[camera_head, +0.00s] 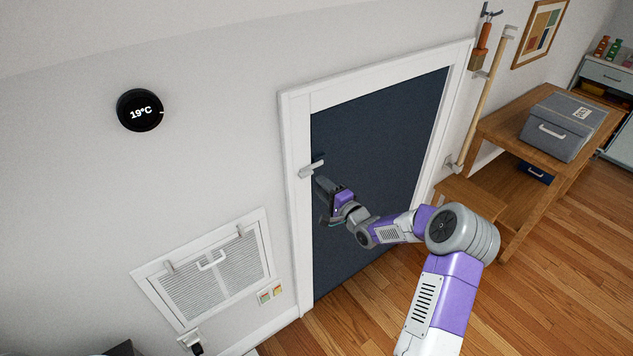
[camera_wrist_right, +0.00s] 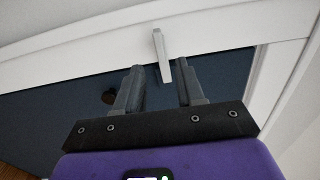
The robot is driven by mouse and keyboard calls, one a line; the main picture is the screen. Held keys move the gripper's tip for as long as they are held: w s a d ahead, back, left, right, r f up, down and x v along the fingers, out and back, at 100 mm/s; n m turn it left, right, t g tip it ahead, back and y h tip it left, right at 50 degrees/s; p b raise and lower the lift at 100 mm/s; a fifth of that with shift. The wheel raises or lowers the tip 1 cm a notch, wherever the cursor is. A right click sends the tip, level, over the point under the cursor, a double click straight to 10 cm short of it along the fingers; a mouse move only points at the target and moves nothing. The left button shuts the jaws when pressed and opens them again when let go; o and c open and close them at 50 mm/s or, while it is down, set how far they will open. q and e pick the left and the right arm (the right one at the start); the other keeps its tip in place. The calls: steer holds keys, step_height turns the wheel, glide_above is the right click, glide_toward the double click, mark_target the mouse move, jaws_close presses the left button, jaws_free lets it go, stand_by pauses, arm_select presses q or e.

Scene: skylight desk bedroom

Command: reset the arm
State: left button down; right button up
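My right arm reaches in from the lower right in the head view. Its gripper (camera_head: 322,190) is in front of the dark blue door panel (camera_head: 385,130), just below a white lever handle (camera_head: 312,169). In the right wrist view the two fingers (camera_wrist_right: 160,88) stand apart with nothing between them. The handle (camera_wrist_right: 161,56) shows beyond the fingertips, roughly in line with the gap. I cannot tell whether a finger touches the handle. My left gripper is not in view.
A white frame (camera_head: 296,130) surrounds the panel. A white vent grille (camera_head: 210,280) and a round black thermostat (camera_head: 140,110) are on the left wall. On the right stands a wooden table (camera_head: 498,122) with a grey box (camera_head: 560,130). Wooden floor (camera_head: 550,285) is open at lower right.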

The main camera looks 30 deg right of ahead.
steer(key=shift+s, duration=0.35)
steer(key=s+a+f+n+g+y, duration=0.1)
steer(key=s+a+f+n+g, duration=0.25)
steer(key=a+f, duration=0.65)
steer(key=s+a+f+n+g+y, duration=0.25)
steer(key=s+a+f+g, duration=0.25)
steer(key=a+f, duration=0.5)
steer(key=s+a+f+n+g, duration=0.3)
steer(key=s, duration=0.4)
steer(key=s+a+f+n+g, duration=0.2)
steer(key=s+a+f+g, duration=0.1)
steer(key=s, duration=0.5)
steer(key=s+a+f+n+g, duration=0.2)
steer(key=s+a, duration=0.3)
steer(key=s, duration=0.3)
steer(key=shift+f+n+g, duration=0.4)
steer(key=shift+n+g, duration=0.05)
steer(key=shift+n, duration=0.35)
steer(key=shift+a+h, duration=0.1)
steer(key=shift+h, duration=0.15)
